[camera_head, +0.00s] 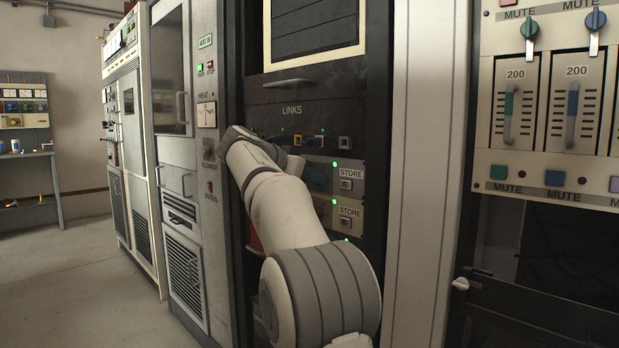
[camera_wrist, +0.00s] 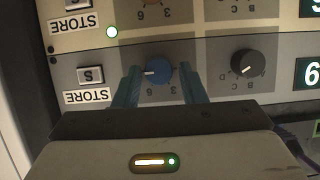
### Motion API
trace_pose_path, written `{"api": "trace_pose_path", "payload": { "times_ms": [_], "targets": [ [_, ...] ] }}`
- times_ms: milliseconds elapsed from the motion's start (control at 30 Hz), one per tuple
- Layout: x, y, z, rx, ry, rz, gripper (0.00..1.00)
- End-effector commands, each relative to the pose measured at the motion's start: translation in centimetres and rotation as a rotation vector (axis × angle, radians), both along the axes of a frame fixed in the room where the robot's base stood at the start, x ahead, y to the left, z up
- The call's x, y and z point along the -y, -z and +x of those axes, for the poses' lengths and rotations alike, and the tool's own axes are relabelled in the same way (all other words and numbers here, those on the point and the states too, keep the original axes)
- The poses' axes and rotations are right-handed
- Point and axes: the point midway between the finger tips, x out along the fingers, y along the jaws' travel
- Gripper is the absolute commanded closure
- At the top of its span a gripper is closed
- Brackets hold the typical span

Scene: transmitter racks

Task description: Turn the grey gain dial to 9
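In the wrist view, which shows the panel upside down, a blue dial (camera_wrist: 158,72) with figures 3 and 6 around it sits between the fingers of my gripper (camera_wrist: 160,78). The fingers are open, one on each side, with a gap to the dial. Its white pointer mark points left in this view. A dark, almost black dial (camera_wrist: 247,63) with letters B, C, D is to the right, clear of the fingers. No dial that is plainly grey with figures shows. In the head view my arm hides most of this panel.
Store buttons (camera_wrist: 90,75) are left of the blue dial. The head view shows a links panel (camera_head: 310,140) with cables above and sliders at right.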

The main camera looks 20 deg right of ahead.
Motion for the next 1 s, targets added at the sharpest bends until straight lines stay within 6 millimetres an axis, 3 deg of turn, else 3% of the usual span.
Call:
{"api": "trace_pose_path", "payload": {
  "times_ms": [133,433,800,1000],
  "targets": [
    [0.0,0.0,0.0,0.0,0.001,-0.001,0.51],
    [-0.3,-0.4,-0.2,0.0,0.0,-0.001,0.51],
    [-5.4,-2.7,-2.0,-0.001,-0.002,-0.001,0.51],
    [-6.7,-3.1,-2.5,-0.001,0.001,-0.001,0.51]
  ]
}}
